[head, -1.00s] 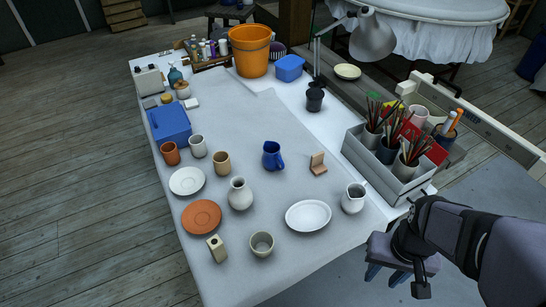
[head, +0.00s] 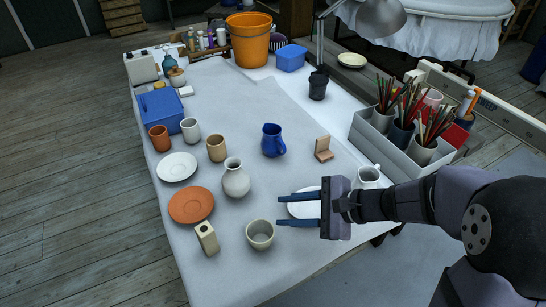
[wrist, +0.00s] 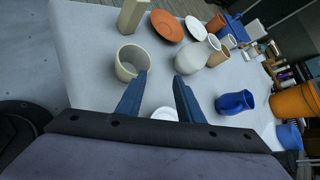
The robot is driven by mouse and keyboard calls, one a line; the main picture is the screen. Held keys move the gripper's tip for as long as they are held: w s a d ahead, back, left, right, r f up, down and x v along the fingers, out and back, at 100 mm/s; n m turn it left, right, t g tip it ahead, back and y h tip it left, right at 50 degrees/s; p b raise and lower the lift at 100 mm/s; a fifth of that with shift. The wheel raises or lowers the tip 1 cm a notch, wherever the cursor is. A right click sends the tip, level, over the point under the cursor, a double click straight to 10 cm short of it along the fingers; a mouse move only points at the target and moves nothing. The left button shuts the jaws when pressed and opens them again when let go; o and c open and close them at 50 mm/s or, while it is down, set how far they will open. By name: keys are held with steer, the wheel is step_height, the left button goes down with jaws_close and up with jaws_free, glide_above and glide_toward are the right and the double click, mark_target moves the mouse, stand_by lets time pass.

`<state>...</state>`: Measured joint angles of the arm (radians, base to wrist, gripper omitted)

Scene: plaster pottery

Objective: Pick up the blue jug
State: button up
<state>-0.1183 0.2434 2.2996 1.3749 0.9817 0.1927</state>
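The blue jug (head: 272,141) stands upright near the middle of the table, its handle toward the right. It also shows in the wrist view (wrist: 234,102), right of the fingers. My gripper (head: 279,210) is open and empty, above the white plate (head: 297,207) at the table's near right side. Its two blue fingers point left in the head view, with the jug farther back and clear of them. In the wrist view my gripper (wrist: 160,83) has its fingers apart with nothing between them, and part of the plate shows below the fingers.
A cream cup (head: 260,235) and white vase (head: 235,180) stand left of my gripper. A white pitcher (head: 367,177) is partly hidden behind my arm. A wooden stand (head: 323,149) sits right of the jug. A grey crate (head: 378,139) holds brushes. The cloth around the jug is mostly clear.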

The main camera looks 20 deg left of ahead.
mark_target(285, 148)
steer(key=w+a+m+t+y+b, duration=0.1)
steer(key=w+m, duration=0.1)
steer(key=w, duration=0.1)
steer(key=w+a+f+m+t+b, duration=0.1)
steer(key=w+m+b, duration=0.1)
steer(key=w, duration=0.1)
steer(key=w+a+f+m+t+y+b, duration=0.1)
steer(key=w+t+b, duration=0.1)
steer(key=w, duration=0.1)
steer(key=shift+a+m+y, duration=0.3)
steer(key=shift+a+m, duration=0.05)
steer(key=shift+m, duration=0.05)
steer(key=w+m+t+b, duration=0.1)
steer(key=w+m+t, duration=0.1)
steer(key=w, duration=0.1)
steer(key=w+d+m+t+b, duration=0.1)
steer(key=w+m+t+b, duration=0.1)
steer(key=w, duration=0.1)
steer(key=w+m+t+b, duration=0.1)
steer(key=w+m, duration=0.1)
steer(key=w, duration=0.1)
steer(key=shift+d+f+m+t, duration=0.15)
steer(key=shift+f+m+t, duration=0.25)
steer(key=shift+w+d+t, duration=0.15)
steer(key=shift+w+t, duration=0.15)
steer(key=shift+w, duration=0.1)
steer(key=shift+f+p+x, duration=0.2)
steer(key=shift+p+x, duration=0.1)
steer(key=shift+x, duration=3.3)
